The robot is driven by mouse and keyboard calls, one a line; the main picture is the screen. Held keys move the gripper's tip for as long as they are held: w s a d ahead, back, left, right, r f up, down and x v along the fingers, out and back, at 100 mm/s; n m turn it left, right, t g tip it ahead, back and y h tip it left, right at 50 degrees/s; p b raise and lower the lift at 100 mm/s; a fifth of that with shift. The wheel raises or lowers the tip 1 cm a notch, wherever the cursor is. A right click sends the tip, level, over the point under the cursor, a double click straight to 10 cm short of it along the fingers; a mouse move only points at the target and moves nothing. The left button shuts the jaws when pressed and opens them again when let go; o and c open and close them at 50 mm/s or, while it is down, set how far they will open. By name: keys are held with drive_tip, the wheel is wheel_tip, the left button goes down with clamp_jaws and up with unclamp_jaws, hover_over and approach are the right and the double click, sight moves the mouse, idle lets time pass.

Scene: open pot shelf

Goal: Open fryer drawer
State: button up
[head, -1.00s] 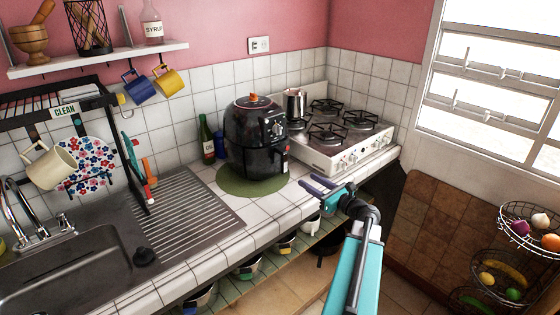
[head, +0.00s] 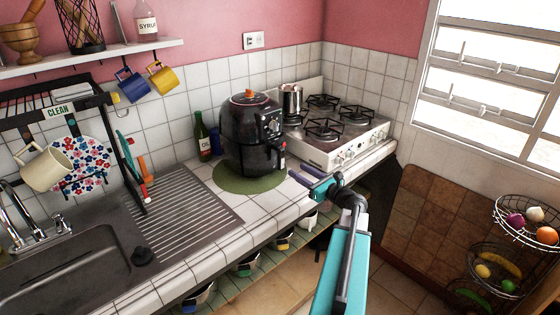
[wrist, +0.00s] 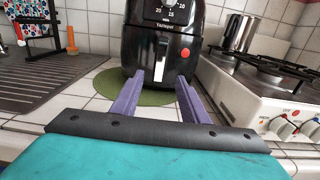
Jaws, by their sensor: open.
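The black air fryer (head: 250,135) stands upright on a round green mat (head: 229,184) on the tiled counter. In the wrist view the fryer (wrist: 139,48) is straight ahead, with its drawer handle (wrist: 161,72) low on the front between and beyond my fingertips. The drawer looks closed. My gripper (head: 302,175) is open and empty, in front of the fryer at the counter's front edge. In the wrist view its two purple fingers (wrist: 159,78) are spread apart and do not appear to touch the handle.
A white stove (head: 335,140) with a metal pot (head: 291,101) stands close on the right. A steel sink with drainer (head: 185,215) lies left. A green oil bottle (head: 201,134) stands behind left of the fryer. The tiled counter (head: 262,205) before the mat is clear.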

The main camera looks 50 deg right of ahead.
sight(282, 161)
drive_tip(key=w+p, duration=0.1)
drive_tip(key=w, duration=0.2)
drive_tip(key=w+p, duration=0.1)
drive_tip(key=w, duration=0.3)
drive_tip(key=w+p, duration=0.1)
drive_tip(key=w, duration=0.3)
drive_tip(key=shift+w+d+p, duration=0.2)
drive_tip(key=shift+d+p, duration=0.15)
drive_tip(key=shift+p, duration=0.05)
